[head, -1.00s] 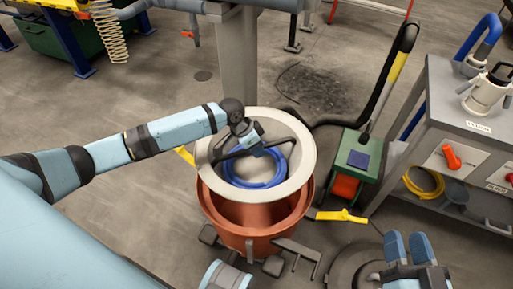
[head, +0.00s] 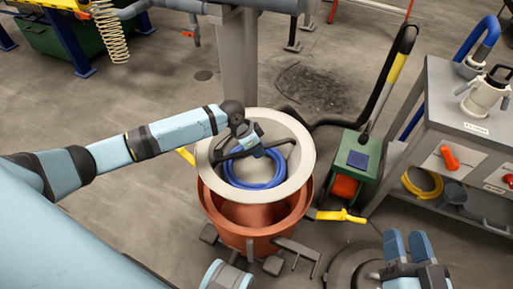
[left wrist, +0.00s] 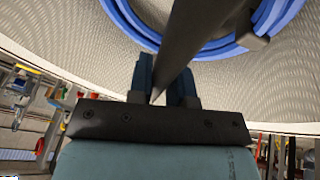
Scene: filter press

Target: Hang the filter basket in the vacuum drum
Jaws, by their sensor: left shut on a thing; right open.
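The filter basket (head: 304,160) is a pale, wide-rimmed bowl with a dark bar handle (head: 279,143) across its top. A blue ring (head: 260,185) shows inside it. My left gripper (head: 257,150) is shut on the handle near its middle; the left wrist view shows the bar (left wrist: 185,45) between the two fingers (left wrist: 165,82). The basket is over the copper-coloured vacuum drum (head: 250,238), set toward the drum's far side, and the drum's near opening shows below its rim. Whether basket and drum touch is hidden. My right gripper (head: 408,246) is open and empty at the lower right.
A green and orange machine (head: 357,160) with a black hose stands right of the drum. A grey bench (head: 445,115) with a white canister (head: 485,98) is at the right. A yellow handle (head: 341,215) sticks out beside the drum. A grey post (head: 238,65) stands behind.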

